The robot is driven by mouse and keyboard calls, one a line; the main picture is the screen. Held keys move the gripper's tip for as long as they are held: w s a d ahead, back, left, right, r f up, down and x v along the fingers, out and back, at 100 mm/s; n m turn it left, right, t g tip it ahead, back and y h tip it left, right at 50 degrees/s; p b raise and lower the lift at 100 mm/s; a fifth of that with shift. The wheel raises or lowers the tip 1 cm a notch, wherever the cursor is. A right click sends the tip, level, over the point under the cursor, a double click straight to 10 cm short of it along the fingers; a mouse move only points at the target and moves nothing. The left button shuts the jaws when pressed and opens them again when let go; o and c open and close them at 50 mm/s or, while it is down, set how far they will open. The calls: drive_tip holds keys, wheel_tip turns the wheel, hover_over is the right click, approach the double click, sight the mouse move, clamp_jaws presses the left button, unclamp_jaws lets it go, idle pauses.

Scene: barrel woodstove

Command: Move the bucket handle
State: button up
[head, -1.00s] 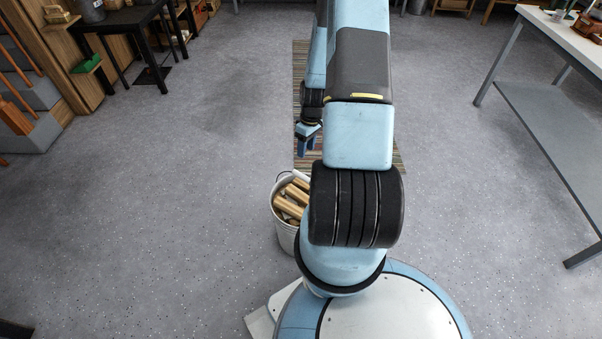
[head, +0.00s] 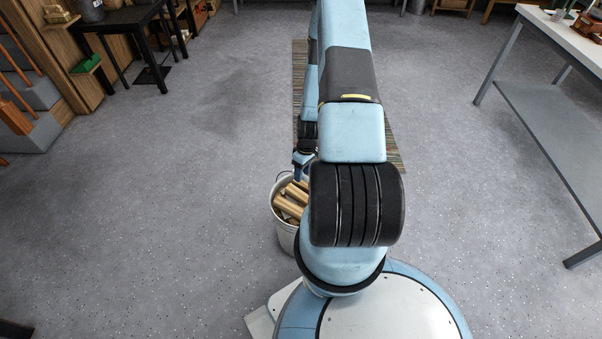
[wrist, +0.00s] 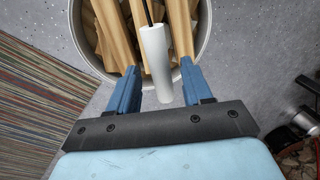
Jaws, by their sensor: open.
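The metal bucket (head: 284,236) stands on the floor just left of my arm in the head view, filled with split wood pieces (head: 289,205). My arm hides its right side. In the wrist view the bucket rim (wrist: 207,30) curves around the wood. The bucket handle's white grip (wrist: 155,58) lies between the two blue fingers of my gripper (wrist: 156,80), with a dark wire running up from it. The fingers are open, with a gap on each side of the grip. In the head view my gripper (head: 301,172) is at the bucket's far rim, partly hidden.
A striped rug (head: 300,75) lies beyond the bucket, and at the left in the wrist view (wrist: 40,110). A grey workbench (head: 560,115) stands at the right. Open floor lies between.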

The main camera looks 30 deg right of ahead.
drive_tip(key=shift+f, duration=0.1)
clamp_jaws()
idle(0.5)
